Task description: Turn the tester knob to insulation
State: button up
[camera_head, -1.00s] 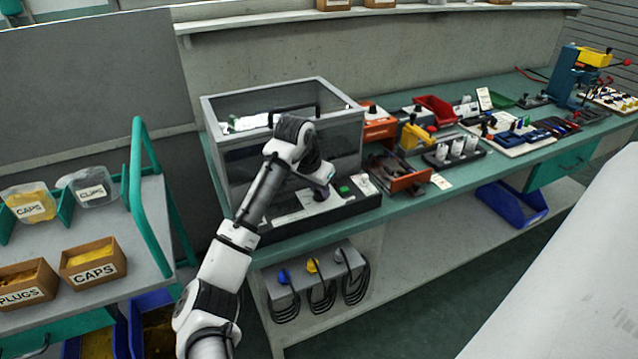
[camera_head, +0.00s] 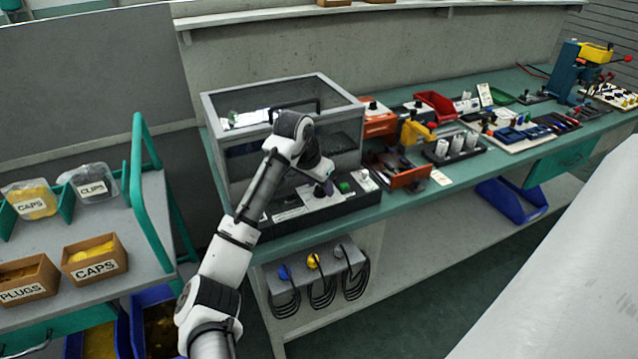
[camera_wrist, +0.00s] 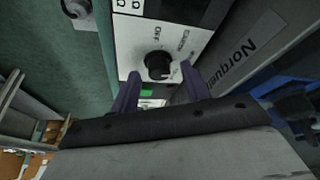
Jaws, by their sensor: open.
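The tester (camera_head: 345,204) is a long dark base with a white panel in front of a clear-sided cage. In the wrist view its black round knob (camera_wrist: 158,66) sits on the white panel (camera_wrist: 128,40). "OFF" is printed beside the knob, with other labels around it that are partly blurred or hidden. Which label the knob points to I cannot tell. My gripper (camera_wrist: 160,74) is open, its two purple fingers on either side of the knob with gaps showing. In the head view my gripper (camera_head: 327,188) is over the panel and hides the knob.
The cage (camera_head: 240,165) stands right behind the panel. A green button (camera_head: 345,187) is close to my gripper. An orange bin (camera_head: 410,178) and a black holder with white cylinders (camera_head: 455,150) stand to the right. Cables hang below the bench (camera_head: 420,192).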

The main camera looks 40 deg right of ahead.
jog(key=shift+r, duration=0.1)
jog(key=b+v, duration=0.2)
jog(key=v, duration=1.1)
jog(key=shift+a+r, duration=0.15)
jog(key=shift+r, duration=0.15)
jog(key=shift+s+f, duration=0.1)
jog(key=shift+s, duration=0.05)
